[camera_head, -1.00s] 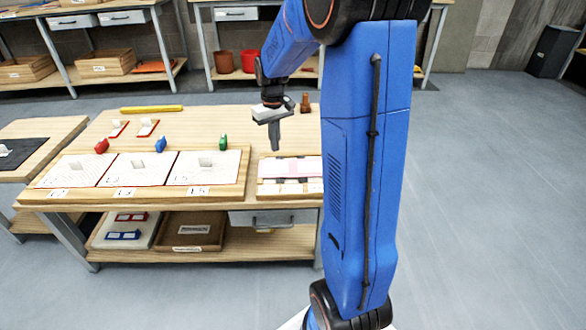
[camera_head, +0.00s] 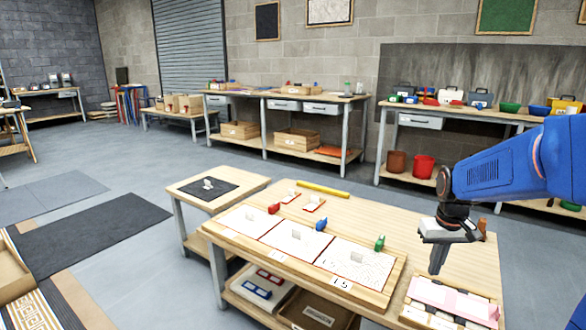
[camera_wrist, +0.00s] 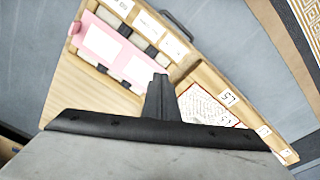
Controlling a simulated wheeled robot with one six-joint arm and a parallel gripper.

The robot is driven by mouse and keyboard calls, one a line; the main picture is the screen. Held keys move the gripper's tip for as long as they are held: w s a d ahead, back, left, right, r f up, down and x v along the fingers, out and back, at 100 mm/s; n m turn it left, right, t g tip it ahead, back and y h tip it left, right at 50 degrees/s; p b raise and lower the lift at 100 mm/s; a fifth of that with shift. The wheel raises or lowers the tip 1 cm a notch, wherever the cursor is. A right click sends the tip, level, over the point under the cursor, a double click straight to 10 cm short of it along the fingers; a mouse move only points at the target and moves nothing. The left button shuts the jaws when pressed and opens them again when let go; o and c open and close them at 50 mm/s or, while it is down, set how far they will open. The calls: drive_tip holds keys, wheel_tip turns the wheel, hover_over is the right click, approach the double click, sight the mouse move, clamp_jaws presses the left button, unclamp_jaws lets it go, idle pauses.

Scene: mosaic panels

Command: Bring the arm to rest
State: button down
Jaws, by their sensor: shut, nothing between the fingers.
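My gripper (camera_head: 438,258) hangs from my blue arm above the right part of the wooden worktable (camera_head: 462,262). Its fingers are together and hold nothing. In the wrist view my gripper (camera_wrist: 160,85) points down over the table, between a tray with a pink sheet (camera_wrist: 105,45) and a white mosaic panel (camera_wrist: 205,105). In the head view the tray with the pink sheet (camera_head: 452,298) lies below and just right of the fingers. My gripper looks clear of the things on the table.
Three white panels lie in a row on the table, the middle one (camera_head: 297,240) among them. Red (camera_head: 274,208), blue (camera_head: 321,224) and green (camera_head: 380,242) pieces stand behind them. A yellow bar (camera_head: 323,190) lies at the back edge. A small side table (camera_head: 238,183) adjoins on the left.

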drive_tip(key=s+a+r+t, duration=0.2)
drive_tip(key=s+a, duration=0.3)
drive_tip(key=s, duration=0.7)
drive_tip(key=s+a+r+t, duration=0.1)
drive_tip(key=s+a, duration=0.4)
drive_tip(key=s, duration=0.7)
drive_tip(key=shift+a+r+n+t, duration=0.3)
drive_tip(key=shift+r+t, duration=0.1)
drive_tip(key=shift+r, duration=0.1)
